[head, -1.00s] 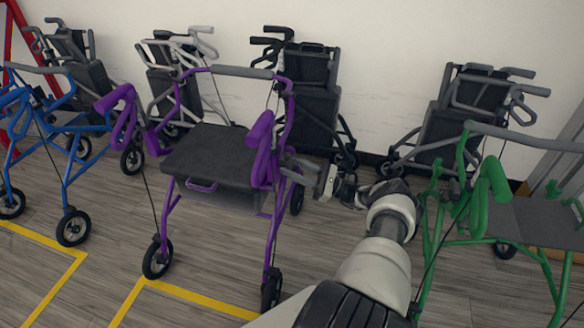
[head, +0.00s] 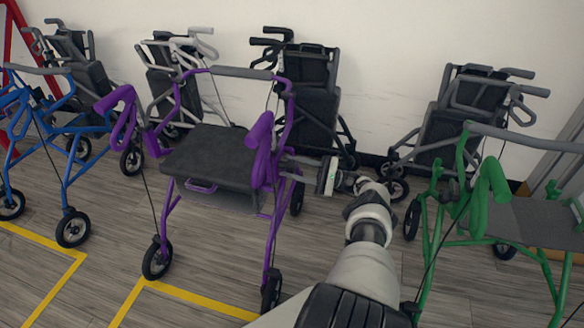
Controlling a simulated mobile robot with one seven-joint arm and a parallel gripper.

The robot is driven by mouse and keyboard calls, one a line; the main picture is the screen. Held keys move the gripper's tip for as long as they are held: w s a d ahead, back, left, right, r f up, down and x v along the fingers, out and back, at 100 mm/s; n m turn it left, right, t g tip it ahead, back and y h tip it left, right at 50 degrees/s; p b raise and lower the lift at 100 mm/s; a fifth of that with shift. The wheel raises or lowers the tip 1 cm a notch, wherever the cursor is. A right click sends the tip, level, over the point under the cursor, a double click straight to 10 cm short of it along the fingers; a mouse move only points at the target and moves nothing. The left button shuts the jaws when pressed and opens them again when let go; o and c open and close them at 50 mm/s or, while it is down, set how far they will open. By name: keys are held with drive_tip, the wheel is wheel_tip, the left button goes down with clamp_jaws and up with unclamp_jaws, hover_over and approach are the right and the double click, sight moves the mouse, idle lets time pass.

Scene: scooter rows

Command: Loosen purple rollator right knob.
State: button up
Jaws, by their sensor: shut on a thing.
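The purple rollator (head: 166,213) stands upright left of centre, with a dark seat, a grey backrest bar and purple handles. My gripper (head: 290,168) reaches in from the right at the upright below its right handle. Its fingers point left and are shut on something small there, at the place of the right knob. The knob itself is hidden by the fingers and the frame, and I cannot make out its shape.
A blue rollator (head: 62,168) stands at the left and a green rollator (head: 428,235) at the right, near my arm. Several folded walkers line the white wall (head: 400,40). Yellow floor lines (head: 190,300) run in front.

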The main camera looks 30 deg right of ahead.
sight(292, 161)
drive_tip(key=o, duration=1.1)
drive_tip(key=shift+c, duration=0.2)
wheel_tip(292, 161, up, 10)
drive_tip(key=p, duration=0.6)
